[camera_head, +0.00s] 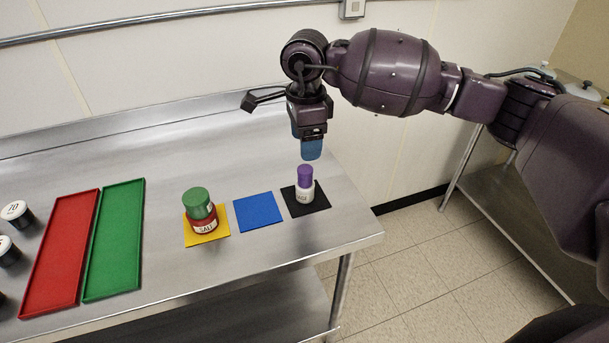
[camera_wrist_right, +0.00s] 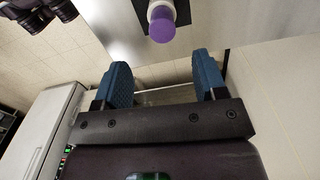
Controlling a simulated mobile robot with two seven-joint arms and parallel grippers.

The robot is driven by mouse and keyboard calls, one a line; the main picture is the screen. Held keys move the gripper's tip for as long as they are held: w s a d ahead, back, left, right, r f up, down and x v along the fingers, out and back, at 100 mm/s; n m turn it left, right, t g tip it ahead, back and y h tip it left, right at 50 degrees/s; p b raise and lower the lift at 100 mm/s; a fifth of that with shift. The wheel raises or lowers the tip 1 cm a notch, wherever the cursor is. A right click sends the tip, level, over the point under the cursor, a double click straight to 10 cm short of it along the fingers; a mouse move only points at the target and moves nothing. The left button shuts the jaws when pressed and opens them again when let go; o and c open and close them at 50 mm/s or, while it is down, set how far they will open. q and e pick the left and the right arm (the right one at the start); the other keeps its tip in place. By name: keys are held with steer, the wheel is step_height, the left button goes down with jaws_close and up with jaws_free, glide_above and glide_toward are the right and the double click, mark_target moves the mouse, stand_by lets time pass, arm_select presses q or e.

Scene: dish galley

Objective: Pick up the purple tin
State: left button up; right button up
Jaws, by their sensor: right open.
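The purple tin (camera_head: 305,173) stands upright on top of a white labelled jar (camera_head: 304,192), on the black mat (camera_head: 320,200) near the right end of the steel table. My right gripper (camera_head: 311,150) points down just above and slightly behind the tin, apart from it. In the right wrist view the purple tin (camera_wrist_right: 162,27) lies beyond the fingertips, roughly in line with the gap between them. The right gripper (camera_wrist_right: 163,75) is open and nothing is between its blue fingers. My left gripper is not in view.
A green tin (camera_head: 198,201) sits on a red salt jar (camera_head: 204,225) on the yellow mat (camera_head: 222,236). The blue mat (camera_head: 258,212) is bare. Red (camera_head: 60,255) and green (camera_head: 115,240) trays lie empty at left, beside dark jars (camera_head: 17,213). A wall stands behind the table.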

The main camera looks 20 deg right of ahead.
mark_target(305, 168)
step_height(305, 168, down, 9)
steer(key=shift+w+f, duration=0.1)
steer(key=shift+w, duration=0.05)
steer(key=c, duration=1)
